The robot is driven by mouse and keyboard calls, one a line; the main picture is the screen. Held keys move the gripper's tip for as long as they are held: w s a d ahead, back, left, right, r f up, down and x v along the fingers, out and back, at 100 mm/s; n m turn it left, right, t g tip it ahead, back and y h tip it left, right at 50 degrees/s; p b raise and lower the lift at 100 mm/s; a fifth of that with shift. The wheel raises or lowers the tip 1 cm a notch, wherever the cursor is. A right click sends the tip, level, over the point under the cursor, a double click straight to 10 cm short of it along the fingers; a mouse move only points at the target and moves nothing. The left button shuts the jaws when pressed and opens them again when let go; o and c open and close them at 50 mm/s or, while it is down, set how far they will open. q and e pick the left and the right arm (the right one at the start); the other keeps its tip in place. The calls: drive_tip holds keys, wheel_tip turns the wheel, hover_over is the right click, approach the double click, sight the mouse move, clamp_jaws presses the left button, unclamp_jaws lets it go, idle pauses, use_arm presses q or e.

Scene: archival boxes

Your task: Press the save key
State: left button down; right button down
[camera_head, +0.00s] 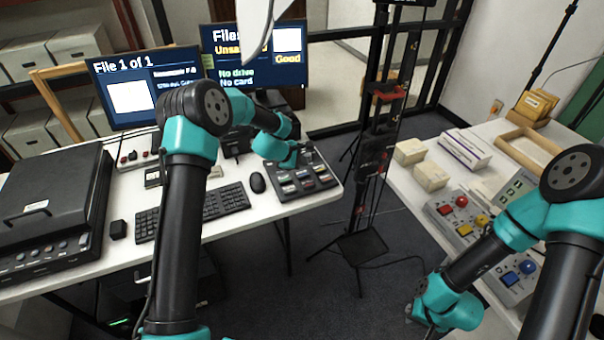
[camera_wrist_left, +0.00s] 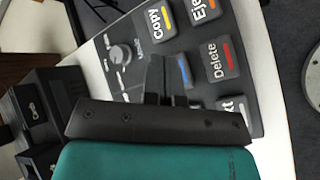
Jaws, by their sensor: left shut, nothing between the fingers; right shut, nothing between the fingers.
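The dark keypad (camera_head: 318,178) lies at the right end of the white desk, with several coloured-striped keys. My left gripper (camera_head: 296,160) is low over it. In the left wrist view its shut, empty fingers (camera_wrist_left: 165,78) cover most of a key with a blue stripe (camera_wrist_left: 184,70); that key's label is hidden, and I cannot tell if they touch. Around it are the Copy key (camera_wrist_left: 158,20), the Delete key (camera_wrist_left: 218,60) and a partly hidden key ending in "xt" (camera_wrist_left: 232,106). My right gripper (camera_head: 428,318) is low at the bottom, shut, its fingertips hard to make out.
The left monitor (camera_head: 130,95) reads "File 1 of 1"; the right monitor (camera_head: 290,65) reads "Unsaved", partly covered, and "No drive, No card". A mouse (camera_head: 257,183) and keyboard (camera_head: 222,201) lie left of the keypad. A black stand (camera_head: 372,170) rises beyond the desk's right end.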

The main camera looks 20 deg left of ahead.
use_arm(q)
drive_tip(key=shift+r, duration=1.3)
drive_tip(key=shift+s+f, duration=0.1)
